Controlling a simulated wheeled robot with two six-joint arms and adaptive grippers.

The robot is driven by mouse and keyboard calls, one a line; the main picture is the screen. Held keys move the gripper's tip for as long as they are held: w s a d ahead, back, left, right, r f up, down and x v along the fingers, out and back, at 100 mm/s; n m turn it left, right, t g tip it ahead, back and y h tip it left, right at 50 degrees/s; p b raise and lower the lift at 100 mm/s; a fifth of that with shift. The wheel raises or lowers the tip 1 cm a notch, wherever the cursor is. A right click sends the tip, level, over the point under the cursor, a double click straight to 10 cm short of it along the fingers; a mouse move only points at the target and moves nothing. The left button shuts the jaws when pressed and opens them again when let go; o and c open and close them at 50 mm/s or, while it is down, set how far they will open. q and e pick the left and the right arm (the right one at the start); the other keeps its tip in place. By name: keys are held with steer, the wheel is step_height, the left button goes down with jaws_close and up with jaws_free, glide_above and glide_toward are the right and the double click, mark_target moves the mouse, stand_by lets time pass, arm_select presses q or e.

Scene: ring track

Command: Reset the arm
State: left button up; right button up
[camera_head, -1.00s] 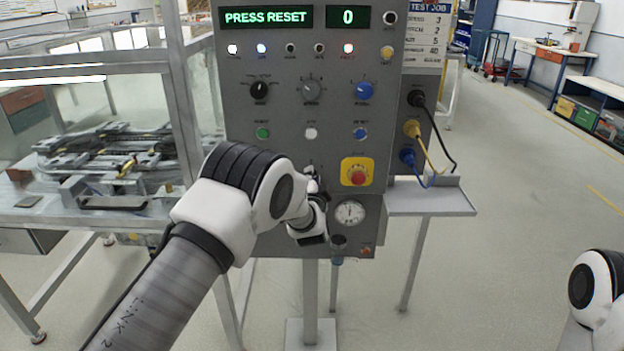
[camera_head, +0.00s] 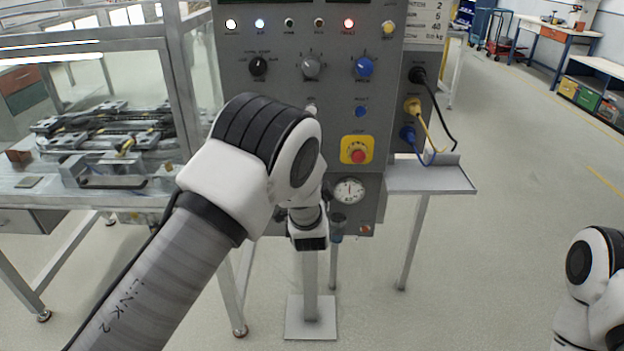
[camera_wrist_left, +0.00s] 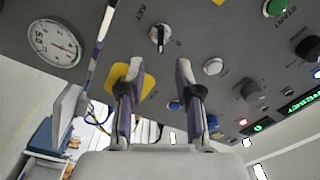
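The grey control panel (camera_head: 300,35) stands upright ahead, with dark displays cut off at the top of the head view. In the left wrist view a green-lit display (camera_wrist_left: 300,101) is at the right edge. My left arm (camera_head: 230,170) crosses the panel's lower left and hides part of it. My left gripper (camera_wrist_left: 160,65) is open and empty, its two fingers apart in front of the panel. A key switch (camera_wrist_left: 158,38) lies beyond the fingertips. A yellow-backed emergency stop (camera_head: 357,150) is right of the arm; its plate is partly behind the left finger. My right arm (camera_head: 590,275) is at lower right, gripper out of view.
A pressure gauge (camera_head: 349,190) sits low on the panel, and cables plug into its right side above a small shelf (camera_head: 430,178). A glazed machine enclosure (camera_head: 95,75) stands at left. The floor (camera_head: 490,250) at right is open.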

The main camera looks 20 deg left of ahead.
arm_select(q)
steer(key=v, duration=0.4)
